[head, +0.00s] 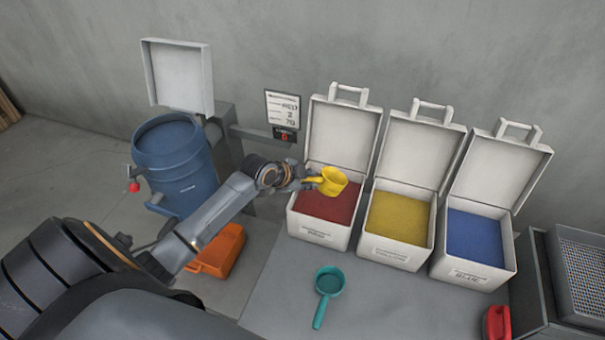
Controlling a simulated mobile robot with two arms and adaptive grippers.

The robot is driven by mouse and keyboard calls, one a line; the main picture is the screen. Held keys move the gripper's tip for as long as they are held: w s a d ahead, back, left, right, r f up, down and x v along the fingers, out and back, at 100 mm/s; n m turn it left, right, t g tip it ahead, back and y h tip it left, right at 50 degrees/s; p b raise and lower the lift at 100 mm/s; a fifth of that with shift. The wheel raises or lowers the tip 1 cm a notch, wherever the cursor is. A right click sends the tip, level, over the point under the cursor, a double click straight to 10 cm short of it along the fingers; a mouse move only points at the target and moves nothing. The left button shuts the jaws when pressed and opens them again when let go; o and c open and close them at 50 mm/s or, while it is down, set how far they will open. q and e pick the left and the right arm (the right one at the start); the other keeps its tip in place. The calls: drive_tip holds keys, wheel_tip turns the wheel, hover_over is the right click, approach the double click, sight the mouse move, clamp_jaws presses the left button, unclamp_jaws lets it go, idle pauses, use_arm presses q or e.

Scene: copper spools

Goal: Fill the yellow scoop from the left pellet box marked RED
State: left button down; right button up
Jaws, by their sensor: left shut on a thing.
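The yellow scoop (333,181) is in the head view, held over the left pellet box (318,235), whose front label reads RED. My left gripper (308,180) is shut on the scoop's handle at its left end. The scoop appears above the red pellets (322,206), near the left side of the box; I cannot tell whether it touches them or holds any. The box's lid (341,133) stands open behind it. My right gripper does not show.
Open boxes of yellow pellets (398,220) and blue pellets (474,236) stand to the right. A teal scoop (328,284) lies on the table in front. A blue barrel (176,165) and an orange container (219,252) are at left. A sign (283,109) reads RED, 2, 70.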

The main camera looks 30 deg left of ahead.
use_arm(q)
drive_tip(key=shift+w+d+f+g, duration=0.15)
drive_tip(key=shift+w+d, duration=0.05)
drive_tip(key=shift+w, duration=0.2)
drive_tip(key=shift+w+d+f+g, duration=0.1)
drive_tip(key=shift+w+d+g, duration=0.1)
drive_tip(key=shift+w, duration=0.2)
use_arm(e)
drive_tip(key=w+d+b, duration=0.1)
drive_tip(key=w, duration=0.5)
use_arm(q)
wheel_tip(320, 180, down, 11)
drive_tip(key=w+b, duration=0.1)
drive_tip(key=b, duration=0.4)
drive_tip(key=shift+w+d+b, duration=0.35)
drive_tip(key=shift+d, duration=0.05)
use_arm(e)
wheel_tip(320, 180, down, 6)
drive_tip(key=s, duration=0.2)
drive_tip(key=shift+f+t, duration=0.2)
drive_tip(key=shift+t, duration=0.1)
use_arm(q)
drive_tip(key=shift+r, duration=0.1)
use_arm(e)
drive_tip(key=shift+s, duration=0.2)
